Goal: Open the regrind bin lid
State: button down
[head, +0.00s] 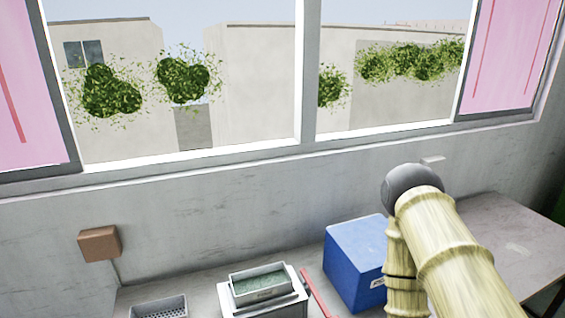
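A blue box (352,262) stands on the bench against the wall, right of the middle in the head view. It has a flat blue top that looks closed and a small pale label low on its front. I take it to be the regrind bin, but the label cannot be read. My arm, in pale wood-like segments with a dark grey joint, passes in front of its right side and hides part of it. My gripper is out of the picture, so its place relative to the box cannot be seen.
Left of the box, a tray of green material (262,283) sits on a white unit (232,308), with a red bar (316,292) beside it. A perforated tray (160,309) is at lower left. A brown box (99,243) is on the wall. The bench (510,235) is mostly clear at right.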

aim_at(363, 241)
jog(key=k, duration=1.15)
jog(key=z, duration=0.85)
jog(key=i, duration=1.1)
jog(key=u, duration=0.3)
